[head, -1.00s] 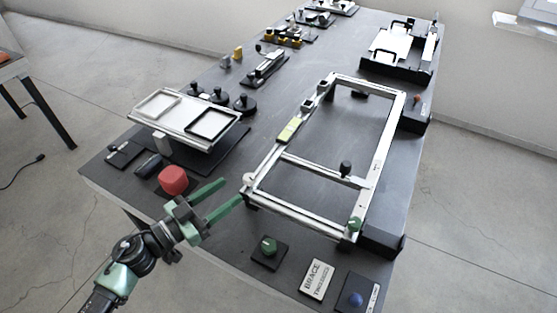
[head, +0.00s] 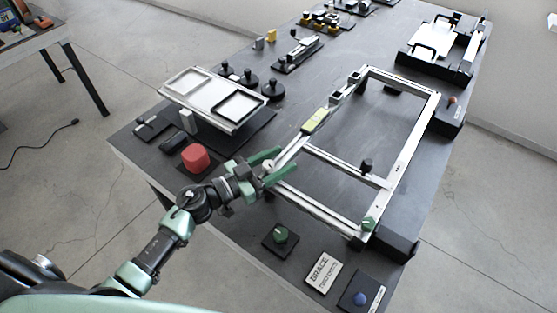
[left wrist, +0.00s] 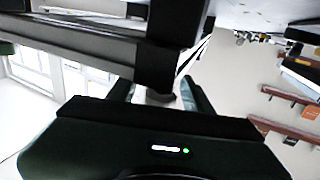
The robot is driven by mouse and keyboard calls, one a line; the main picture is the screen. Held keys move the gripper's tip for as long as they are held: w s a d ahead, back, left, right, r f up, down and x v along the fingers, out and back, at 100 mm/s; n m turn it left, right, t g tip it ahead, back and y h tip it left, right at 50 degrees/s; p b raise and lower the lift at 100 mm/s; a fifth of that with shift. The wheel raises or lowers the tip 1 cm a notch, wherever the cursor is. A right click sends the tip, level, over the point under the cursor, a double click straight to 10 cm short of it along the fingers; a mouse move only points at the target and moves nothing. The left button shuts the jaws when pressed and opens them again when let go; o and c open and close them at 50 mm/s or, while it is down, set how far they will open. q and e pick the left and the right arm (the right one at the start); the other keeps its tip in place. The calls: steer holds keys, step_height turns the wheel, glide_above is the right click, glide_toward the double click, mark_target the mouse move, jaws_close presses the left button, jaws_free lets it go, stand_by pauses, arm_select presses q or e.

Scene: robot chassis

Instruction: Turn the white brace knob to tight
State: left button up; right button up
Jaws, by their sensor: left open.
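The white brace knob (head: 268,167) sits at the near left corner of the light metal frame (head: 320,212). My left gripper (head: 283,160) is open, its two green fingers on either side of the knob. Whether they touch it I cannot tell. The left wrist view shows the two fingers (left wrist: 157,92) apart, with a pale, partly hidden piece between them. The knob's pointer and marks are too small to read. My right gripper is not in view.
A green knob on a black base (head: 281,236), a BRACE card (head: 323,271) and a blue button (head: 360,299) lie along the near edge. A raised tray stand (head: 211,99) stands behind the red block.

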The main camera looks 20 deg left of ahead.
arm_select(q)
jaws_close()
steer(key=shift+m+g+h, duration=0.3)
steer(key=shift+s+d+m+g+h, duration=0.15)
steer(key=shift+m+g+h, duration=0.85)
steer(key=shift+g, duration=0.1)
steer(key=m+g, duration=0.1)
steer(key=g+h+b, duration=0.1)
steer(key=m+g+h, duration=0.1)
steer(key=shift+s+d+f+m+g+b, duration=0.15)
steer(key=shift+s+f+m+g+b, duration=0.1)
steer(key=shift+m+g+b, duration=0.1)
steer(key=shift+s+d+r+m+g+h+b, duration=0.1)
steer(key=shift+s+m+g+h+b, duration=0.2)
steer(key=shift+m+g+b, duration=0.9)
steer(key=shift+s+d+m+g+h+b, duration=0.1)
steer(key=shift+s+m+g+h+b, duration=0.2)
steer(key=shift+m+g+b, duration=0.85)
steer(key=shift+s+r+m+g+h+b, duration=0.2)
steer(key=shift+g+b, duration=0.5)
steer(key=shift+g, duration=1.1)
steer(key=shift+f, duration=0.1)
